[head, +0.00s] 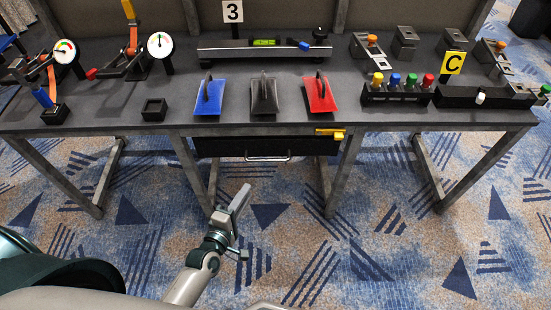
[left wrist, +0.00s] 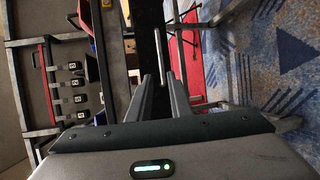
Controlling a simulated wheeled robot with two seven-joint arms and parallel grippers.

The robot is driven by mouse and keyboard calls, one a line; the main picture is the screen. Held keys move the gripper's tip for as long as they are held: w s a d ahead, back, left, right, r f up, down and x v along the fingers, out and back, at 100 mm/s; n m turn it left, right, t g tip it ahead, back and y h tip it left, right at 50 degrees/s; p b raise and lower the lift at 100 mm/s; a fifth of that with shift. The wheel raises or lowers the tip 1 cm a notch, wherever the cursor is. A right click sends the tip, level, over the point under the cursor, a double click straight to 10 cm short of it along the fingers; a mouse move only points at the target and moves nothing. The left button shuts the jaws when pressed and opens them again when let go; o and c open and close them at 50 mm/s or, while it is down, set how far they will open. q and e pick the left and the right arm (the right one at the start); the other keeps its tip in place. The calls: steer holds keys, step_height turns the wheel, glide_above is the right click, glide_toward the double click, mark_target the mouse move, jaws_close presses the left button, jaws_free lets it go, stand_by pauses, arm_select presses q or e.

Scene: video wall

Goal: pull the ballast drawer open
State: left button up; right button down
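The dark drawer (head: 215,147) is under the front edge of the workbench, in the middle of the head view, and looks shut. Its silver bar handle (head: 268,158) runs across the front. A yellow latch-like piece (head: 331,132) sits at the upper right of the drawer front. My left gripper (head: 243,194) is below and in front of the drawer, apart from the handle. In the left wrist view its two fingers (left wrist: 163,78) are parted with nothing between them, and the silver handle (left wrist: 158,52) shows beyond the tips. My right gripper is not in view.
The workbench (head: 130,105) holds blue, black and red plates (head: 321,95) above the drawer, with gauges and clamps at left and colored knobs at right. Slanted table legs (head: 345,175) flank the drawer. The carpet (head: 400,250) in front is clear.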

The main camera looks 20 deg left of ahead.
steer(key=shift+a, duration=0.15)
arm_select(q)
glide_toward(266, 160)
steer(key=f+x, duration=0.1)
steer(key=x, duration=0.8)
steer(key=shift+w+r, duration=0.1)
steer(key=shift+w, duration=0.5)
jaws_close()
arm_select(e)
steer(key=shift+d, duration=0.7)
